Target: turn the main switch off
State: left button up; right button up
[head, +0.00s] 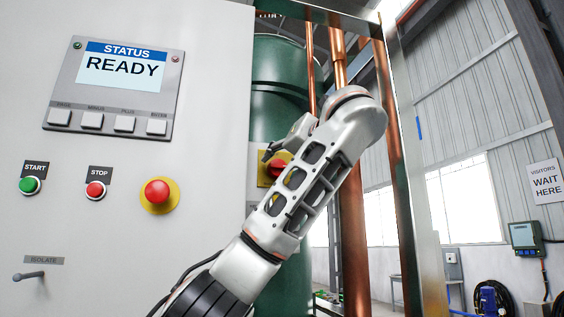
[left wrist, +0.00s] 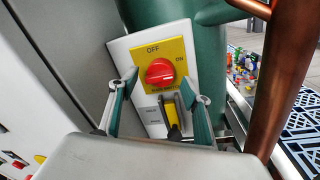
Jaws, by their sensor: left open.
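The main switch (left wrist: 160,72) is a red rotary knob on a yellow plate marked OFF at the top and ON at the right. Its handle lies roughly sideways, towards ON. It shows partly in the head view (head: 278,170), behind my left gripper (head: 270,153). In the left wrist view my left gripper (left wrist: 167,88) is open, its two fingers on either side of the lower part of the plate, with the knob between and beyond them. I cannot tell whether a finger touches the plate. My right gripper is in neither view.
A grey cabinet carries a READY status screen (head: 122,70), a green start button (head: 29,185), a red stop button (head: 95,189) and a red emergency knob (head: 157,191). A green tank (head: 280,80) and copper pipes (left wrist: 285,75) stand close by. A yellow-and-black item (left wrist: 172,114) hangs below the knob.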

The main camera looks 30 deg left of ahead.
pick_arm(q)
jog(key=shift+w+a, duration=0.45)
jog(key=shift+a, duration=0.15)
jog(key=c, duration=1.1)
jog(key=shift+o, duration=0.2)
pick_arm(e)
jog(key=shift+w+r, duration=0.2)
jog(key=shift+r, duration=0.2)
